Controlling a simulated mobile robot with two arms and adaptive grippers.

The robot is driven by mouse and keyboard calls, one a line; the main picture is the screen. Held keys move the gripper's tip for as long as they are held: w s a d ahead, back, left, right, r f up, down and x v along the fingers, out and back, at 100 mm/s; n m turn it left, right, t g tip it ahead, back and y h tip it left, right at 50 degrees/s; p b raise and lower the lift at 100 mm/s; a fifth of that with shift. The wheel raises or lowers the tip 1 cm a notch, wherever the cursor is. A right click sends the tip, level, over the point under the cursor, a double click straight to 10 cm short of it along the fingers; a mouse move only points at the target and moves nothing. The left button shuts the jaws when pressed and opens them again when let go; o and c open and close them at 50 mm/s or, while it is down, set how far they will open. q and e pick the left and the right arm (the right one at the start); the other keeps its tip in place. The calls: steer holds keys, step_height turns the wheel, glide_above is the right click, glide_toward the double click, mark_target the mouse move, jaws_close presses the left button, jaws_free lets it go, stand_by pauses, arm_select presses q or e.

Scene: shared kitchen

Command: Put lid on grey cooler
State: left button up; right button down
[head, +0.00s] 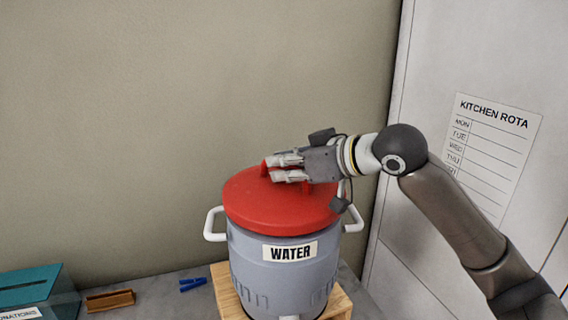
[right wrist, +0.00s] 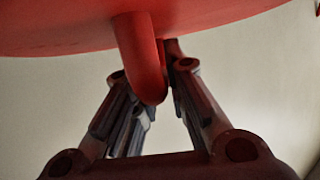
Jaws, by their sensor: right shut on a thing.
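The grey cooler (head: 258,262) stands upright with a white label reading WATER and a white handle on each side. The red lid (head: 250,207) is at the cooler's top, covering its opening in the head view; whether it is fully seated cannot be told. My right gripper (head: 285,169) is over the lid, shut on its raised red handle. In the right wrist view the handle (right wrist: 143,60) is between the two fingers (right wrist: 150,85), with the lid's red surface (right wrist: 60,25) along the top. My left gripper is not in view.
The cooler stands on a wooden stand (head: 338,303) on a grey counter (head: 170,290). A teal donations box (head: 28,285), a small brown wooden object (head: 110,300) and blue clips (head: 192,284) lie to the left. A wall is behind; a panel with a kitchen rota (head: 492,140) is at right.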

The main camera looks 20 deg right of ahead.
stand_by(0.5)
steer(key=shift+f+b, duration=0.3)
steer(key=shift+f, duration=0.55)
steer(key=c, duration=1.4)
jaws_free()
steer(key=shift+o, duration=0.2)
steer(key=v, duration=1.2)
steer(key=shift+f, duration=0.1)
